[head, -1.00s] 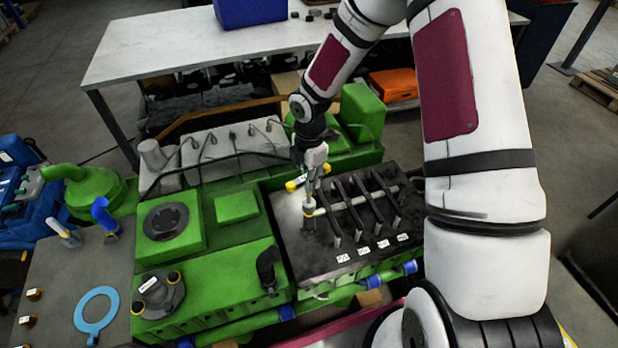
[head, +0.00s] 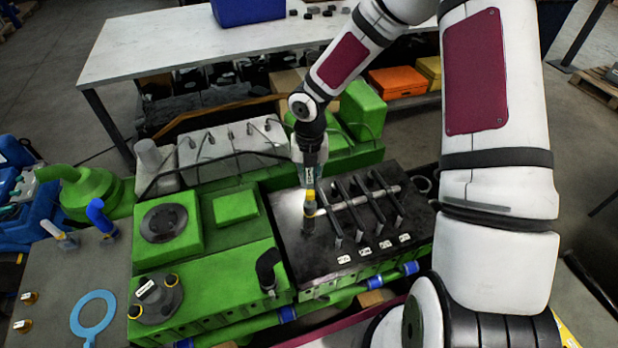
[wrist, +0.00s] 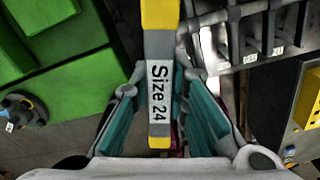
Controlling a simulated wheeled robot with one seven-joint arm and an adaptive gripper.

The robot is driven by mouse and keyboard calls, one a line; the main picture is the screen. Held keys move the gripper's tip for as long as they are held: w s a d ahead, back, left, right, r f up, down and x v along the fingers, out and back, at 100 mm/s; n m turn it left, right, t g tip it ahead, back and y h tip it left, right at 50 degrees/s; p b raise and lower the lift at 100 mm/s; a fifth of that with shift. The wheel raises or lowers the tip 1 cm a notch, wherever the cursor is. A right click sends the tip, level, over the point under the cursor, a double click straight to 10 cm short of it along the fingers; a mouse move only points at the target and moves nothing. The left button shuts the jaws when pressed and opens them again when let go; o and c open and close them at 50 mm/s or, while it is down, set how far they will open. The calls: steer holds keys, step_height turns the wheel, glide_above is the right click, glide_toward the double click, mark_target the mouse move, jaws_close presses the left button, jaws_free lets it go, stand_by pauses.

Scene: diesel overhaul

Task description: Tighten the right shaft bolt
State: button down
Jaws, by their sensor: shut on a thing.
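My gripper (head: 309,160) is above the left end of the rocker shaft (head: 352,202) in the head view. It is shut on a grey wrench (wrist: 160,55) with yellow bands and a "Size 24" label. In the wrist view the wrench runs from top to bottom between the teal finger pads. In the head view the wrench (head: 309,190) looks foreshortened, its lower part over the yellow-ringed spot at the shaft's left end. The bolt head there is hidden, so I cannot tell whether the wrench sits on it. The shaft's right end shows no tool.
Several dark rocker arms (head: 365,207) stand close along the shaft on the black cylinder head (head: 330,245). Green engine housings (head: 215,280) lie to the left. A blue ring tool (head: 93,317) lies on the grey table. A white bench (head: 180,45) stands behind.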

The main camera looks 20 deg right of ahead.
steer(key=n, duration=0.9)
steer(key=shift+a+n+b, duration=0.1)
steer(key=shift+n+b, duration=0.2)
steer(key=shift+b, duration=0.1)
steer(key=shift+w, duration=0.1)
